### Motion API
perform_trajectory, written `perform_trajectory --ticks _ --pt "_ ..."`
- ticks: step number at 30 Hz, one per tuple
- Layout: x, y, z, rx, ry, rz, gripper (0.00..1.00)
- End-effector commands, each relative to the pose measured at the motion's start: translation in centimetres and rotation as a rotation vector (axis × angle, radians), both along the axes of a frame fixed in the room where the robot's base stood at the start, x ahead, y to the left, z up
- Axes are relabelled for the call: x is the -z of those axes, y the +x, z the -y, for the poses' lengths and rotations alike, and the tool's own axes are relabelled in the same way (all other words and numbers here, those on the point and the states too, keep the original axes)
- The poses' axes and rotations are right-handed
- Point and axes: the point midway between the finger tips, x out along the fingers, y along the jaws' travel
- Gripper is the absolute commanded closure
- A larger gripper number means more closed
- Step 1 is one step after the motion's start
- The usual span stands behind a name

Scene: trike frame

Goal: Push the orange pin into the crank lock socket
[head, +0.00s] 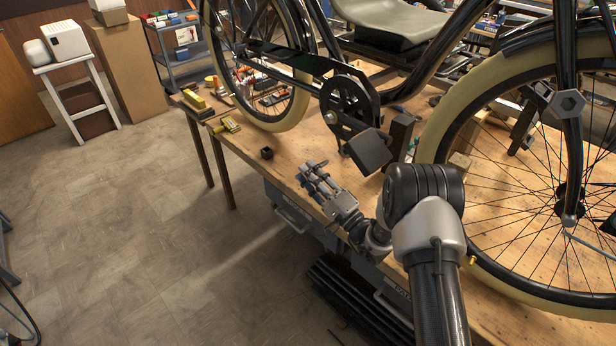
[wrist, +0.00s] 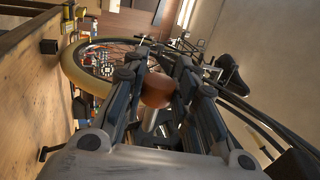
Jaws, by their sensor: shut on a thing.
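My gripper (head: 318,178) is over the front edge of the workbench, below and left of the trike's crank (head: 345,108). In the wrist view my gripper (wrist: 150,65) is shut on the orange pin (wrist: 157,90), whose rounded brown-orange end shows between the fingers. The pin cannot be made out in the head view. A dark square pedal (head: 367,151) hangs in front of the crank, apart from my gripper. I cannot pick out the crank lock socket with certainty.
The wooden workbench (head: 240,148) carries the trike, with wheels (head: 432,125) on both sides of the crank. A small black open block (head: 267,153) sits near the bench edge. Yellow tools (head: 228,125) lie farther left.

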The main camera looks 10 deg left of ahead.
Motion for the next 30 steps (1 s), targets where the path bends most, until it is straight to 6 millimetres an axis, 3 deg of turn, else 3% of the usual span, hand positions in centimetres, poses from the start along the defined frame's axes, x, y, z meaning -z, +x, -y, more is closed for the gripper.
perform_trajectory --ticks 14,30 --pt "0.3 -0.4 0.5 0.011 -0.003 -0.006 0.98" --pt "0.1 3.5 3.4 0.008 -0.003 -0.003 0.98"
